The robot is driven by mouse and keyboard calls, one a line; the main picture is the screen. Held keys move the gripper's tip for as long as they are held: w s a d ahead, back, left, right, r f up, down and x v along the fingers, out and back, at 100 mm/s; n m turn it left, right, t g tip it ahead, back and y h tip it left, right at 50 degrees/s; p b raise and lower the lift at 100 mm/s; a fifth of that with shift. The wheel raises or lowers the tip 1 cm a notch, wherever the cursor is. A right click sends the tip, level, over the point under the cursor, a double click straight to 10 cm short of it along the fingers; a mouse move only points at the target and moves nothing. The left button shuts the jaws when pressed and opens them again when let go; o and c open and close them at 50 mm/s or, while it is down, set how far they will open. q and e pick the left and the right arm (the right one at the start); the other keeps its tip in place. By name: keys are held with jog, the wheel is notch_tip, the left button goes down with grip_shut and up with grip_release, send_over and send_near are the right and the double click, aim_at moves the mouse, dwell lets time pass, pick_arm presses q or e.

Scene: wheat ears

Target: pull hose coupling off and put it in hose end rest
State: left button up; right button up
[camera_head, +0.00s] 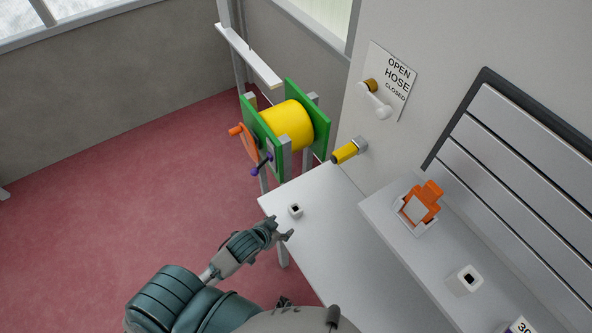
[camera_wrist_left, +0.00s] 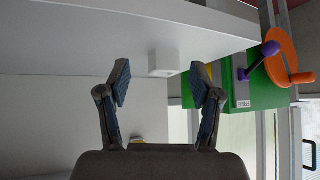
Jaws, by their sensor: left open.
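The yellow hose coupling (camera_head: 344,153) sits on a grey stub that sticks out of the wall, just above the far end of the white table. A small white block with a dark square hole, apparently the hose end rest (camera_head: 295,210), stands near the table's left edge. It also shows in the left wrist view (camera_wrist_left: 164,64), beyond the fingertips. My left gripper (camera_head: 287,229) is open and empty, just in front of this block and apart from the coupling. Its two spread fingers (camera_wrist_left: 162,80) show in the left wrist view. My right gripper is not in view.
A reel with a yellow drum (camera_head: 288,124), green sides and an orange crank (camera_head: 250,144) stands behind the table. A white valve handle (camera_head: 376,103) is on the wall. An orange item (camera_head: 421,204) and another white holed block (camera_head: 464,281) are on the raised shelf at right.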

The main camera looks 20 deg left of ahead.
aim_at(345, 153)
pick_arm(q)
jog(key=w+d+r+m+t+h, duration=0.15)
jog(key=w+r+h, duration=0.3)
jog(key=r, duration=0.45)
jog(key=w+r+m+t+h, duration=0.25)
jog(key=w+r, duration=0.35)
jog(key=r, duration=0.4)
jog(key=x, duration=0.5)
jog(key=p+x, duration=0.1)
jog(key=x, duration=0.4)
jog(key=p+x, duration=0.1)
jog(key=x, duration=0.4)
jog(key=shift+w+d+r, duration=0.25)
jog(key=shift+d, duration=0.15)
jog(key=shift+w+d+f, duration=0.1)
jog(key=shift+w+f, duration=0.1)
jog(key=shift+w, duration=0.4)
jog(key=shift+w+f, duration=0.1)
jog(key=shift+w, duration=0.05)
jog(key=shift+d, duration=0.45)
jog(key=c, duration=1.1)
jog(key=o, duration=0.4)
jog(key=shift+a, duration=0.1)
grip_shut()
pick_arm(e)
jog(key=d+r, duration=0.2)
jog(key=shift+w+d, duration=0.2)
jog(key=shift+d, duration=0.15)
